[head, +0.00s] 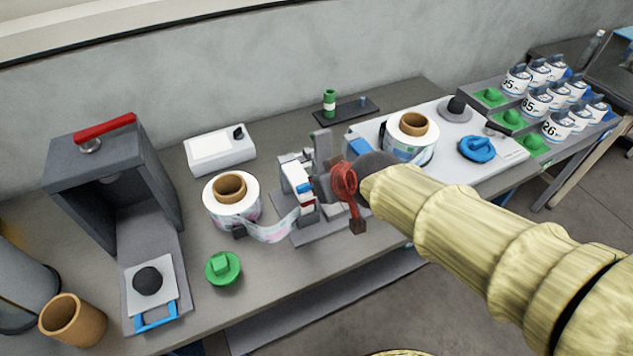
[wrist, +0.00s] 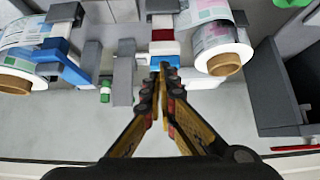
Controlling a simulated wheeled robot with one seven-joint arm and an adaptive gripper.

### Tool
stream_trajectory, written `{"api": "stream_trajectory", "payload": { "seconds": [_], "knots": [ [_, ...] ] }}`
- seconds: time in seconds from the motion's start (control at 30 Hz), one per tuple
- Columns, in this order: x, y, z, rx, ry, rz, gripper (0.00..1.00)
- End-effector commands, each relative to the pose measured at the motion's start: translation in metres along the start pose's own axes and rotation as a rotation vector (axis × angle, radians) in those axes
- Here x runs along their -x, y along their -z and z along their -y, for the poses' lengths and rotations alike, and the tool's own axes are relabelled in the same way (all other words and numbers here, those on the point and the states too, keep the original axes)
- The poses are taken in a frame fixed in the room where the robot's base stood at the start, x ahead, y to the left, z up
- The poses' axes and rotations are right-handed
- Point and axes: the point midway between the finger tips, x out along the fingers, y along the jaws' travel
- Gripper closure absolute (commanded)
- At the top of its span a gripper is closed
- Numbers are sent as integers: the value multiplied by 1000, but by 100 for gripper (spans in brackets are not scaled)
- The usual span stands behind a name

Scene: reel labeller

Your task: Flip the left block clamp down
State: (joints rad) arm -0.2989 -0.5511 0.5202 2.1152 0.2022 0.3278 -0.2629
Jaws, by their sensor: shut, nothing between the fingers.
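The reel labeller stands mid-bench, with a grey base (head: 300,236) and a label strip running in from the left reel (head: 232,200). A block with white, red and blue parts (head: 302,186) stands upright on its left side; it also shows in the wrist view (wrist: 163,36), just beyond my fingertips. I take this to be at the left block clamp, but cannot separate the clamp clearly. A grey upright piece (head: 322,146) rises behind it. My gripper (wrist: 163,68) is shut and empty, close to the block; whether it touches is unclear. My arm hides the labeller's right part.
A second reel (head: 411,138) stands on the white board (head: 448,178) at right. A green knob (head: 222,268) lies front left, near a dark grey press (head: 112,165). A white box (head: 220,150) stands behind.

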Motion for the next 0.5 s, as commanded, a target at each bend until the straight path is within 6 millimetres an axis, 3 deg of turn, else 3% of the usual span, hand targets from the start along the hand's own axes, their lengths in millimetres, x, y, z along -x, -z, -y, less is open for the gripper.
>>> {"api": "stream_trajectory", "payload": {
  "seconds": [0.3, 0.5],
  "knots": [
    [21, -52, -1, -2, -2, -2, 100],
    [29, -72, 0, -1, -1, -1, 100]
  ]
}}
